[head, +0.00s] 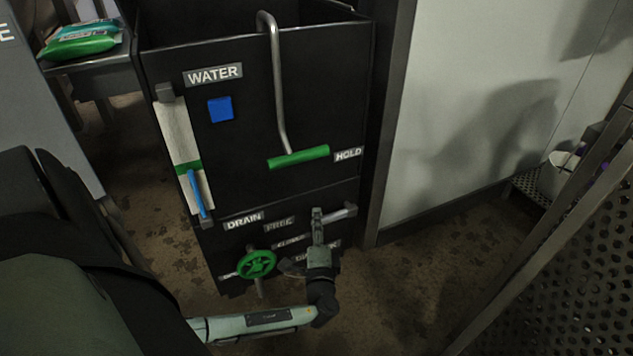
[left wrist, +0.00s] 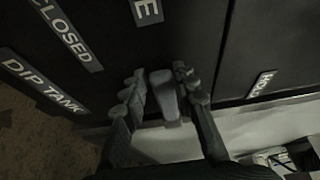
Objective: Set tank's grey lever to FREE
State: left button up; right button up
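The black tank (head: 245,128) stands in the middle of the head view. Its grey lever (head: 340,213) is low on the front, with its visible end out to the right. A FREE label (head: 279,225) is left of the lever and a HOLD label (head: 348,154) is above it. My left gripper (head: 317,215) is at the lever, fingers pointing up in the head view. In the left wrist view the grey lever end (left wrist: 166,95) is between the open fingers (left wrist: 158,75), close to the right finger; contact is unclear. The lever's pivot is hidden. My right gripper is not in view.
A green handwheel (head: 257,264) is just left of my gripper, under the DRAIN label (head: 243,220). A green-gripped hooked rod (head: 298,157) hangs on the tank front above. A perforated metal rack (head: 560,250) stands at right. The floor between has free room.

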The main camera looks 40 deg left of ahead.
aim_at(316, 182)
pick_arm(q)
jog(key=shift+o, duration=0.9)
jog(key=shift+r, duration=0.1)
notch_tip(316, 182, up, 10)
